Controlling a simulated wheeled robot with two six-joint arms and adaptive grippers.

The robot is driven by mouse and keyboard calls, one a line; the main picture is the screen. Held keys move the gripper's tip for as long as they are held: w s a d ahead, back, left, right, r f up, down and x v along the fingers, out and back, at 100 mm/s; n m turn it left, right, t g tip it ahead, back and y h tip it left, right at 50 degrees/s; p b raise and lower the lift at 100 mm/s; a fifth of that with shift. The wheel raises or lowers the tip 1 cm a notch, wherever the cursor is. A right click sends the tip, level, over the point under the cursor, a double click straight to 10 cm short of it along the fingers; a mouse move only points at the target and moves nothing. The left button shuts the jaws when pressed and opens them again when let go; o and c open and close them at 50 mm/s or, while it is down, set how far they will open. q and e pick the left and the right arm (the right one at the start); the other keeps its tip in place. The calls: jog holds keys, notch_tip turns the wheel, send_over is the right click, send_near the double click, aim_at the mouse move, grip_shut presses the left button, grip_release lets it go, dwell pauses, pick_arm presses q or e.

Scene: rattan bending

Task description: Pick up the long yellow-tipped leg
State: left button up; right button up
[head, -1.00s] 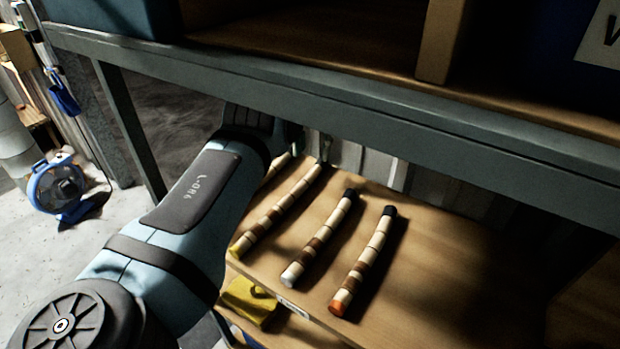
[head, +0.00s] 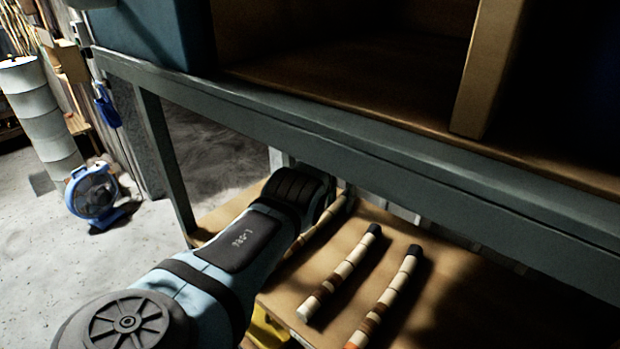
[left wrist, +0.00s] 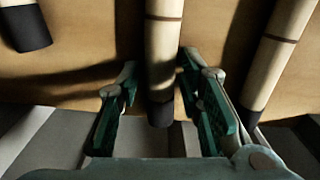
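The leg taken to be the yellow-tipped one (head: 318,232) lies on the wooden shelf, partly behind my left arm in the head view. Its yellow end is hidden. In the left wrist view the middle leg (left wrist: 164,45), pale with a dark end, lies between the fingers of my left gripper (left wrist: 158,88). The fingers are open, one on each side, with a gap at least on the left. In the head view those fingers are hidden behind my wrist. My right gripper is not in view.
Two other banded legs lie to the right, one black-ended (head: 345,270) and one orange-tipped (head: 390,295). A grey shelf beam (head: 400,165) runs close above my wrist. A blue fan (head: 92,192) stands on the floor at left.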

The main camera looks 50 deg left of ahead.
pick_arm(q)
jog(key=shift+s+r, duration=0.1)
jog(key=shift+s, duration=0.1)
grip_shut()
jog(key=shift+w, duration=0.15)
